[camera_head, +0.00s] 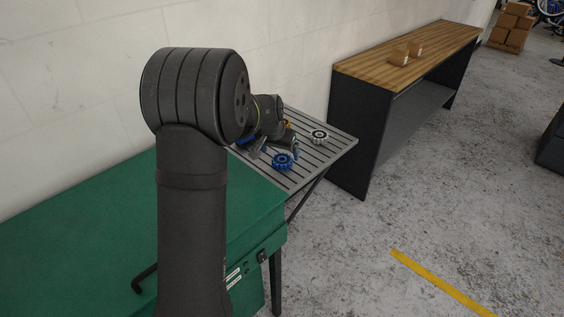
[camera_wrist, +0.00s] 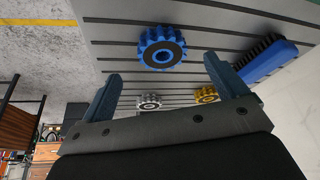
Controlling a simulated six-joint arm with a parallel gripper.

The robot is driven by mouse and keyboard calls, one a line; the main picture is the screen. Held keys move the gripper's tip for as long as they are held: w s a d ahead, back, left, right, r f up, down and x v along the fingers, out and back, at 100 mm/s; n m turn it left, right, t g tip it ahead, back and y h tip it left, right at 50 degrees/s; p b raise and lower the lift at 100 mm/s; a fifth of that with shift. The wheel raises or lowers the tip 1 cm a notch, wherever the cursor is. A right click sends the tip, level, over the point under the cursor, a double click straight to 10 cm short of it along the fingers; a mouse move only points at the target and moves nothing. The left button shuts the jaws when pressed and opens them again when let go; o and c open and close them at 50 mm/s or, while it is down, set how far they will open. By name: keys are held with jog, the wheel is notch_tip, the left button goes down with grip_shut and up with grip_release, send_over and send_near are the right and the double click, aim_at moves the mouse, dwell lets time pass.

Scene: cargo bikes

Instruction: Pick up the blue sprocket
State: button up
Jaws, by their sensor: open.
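The blue sprocket (camera_head: 282,161) lies on the grey slatted table (camera_head: 343,141), near its front edge. In the wrist view the blue sprocket (camera_wrist: 150,59) is a toothed wheel with a dark face and a blue hub, just beyond the fingertips and between their lines. My gripper (camera_wrist: 160,70) is open and empty, its two fingers apart. In the head view my gripper (camera_head: 268,148) is over the table to the left of the sprocket, partly hidden by my arm.
A white sprocket (camera_head: 320,136) lies farther back; it also shows in the wrist view (camera_wrist: 148,101). A yellow sprocket (camera_wrist: 206,94) and a blue brush (camera_wrist: 268,62) lie on the table too. A wall runs behind. A wooden-topped bench (camera_head: 420,52) stands beyond.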

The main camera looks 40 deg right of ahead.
aim_at(282, 159)
jog(key=shift+x, duration=2.7)
jog(key=shift+w+d+r, duration=0.1)
jog(key=shift+w+d, duration=0.05)
jog(key=shift+w, duration=0.05)
jog(key=c, duration=1.3)
jog(key=shift+r, duration=0.1)
jog(key=shift+c, duration=0.2)
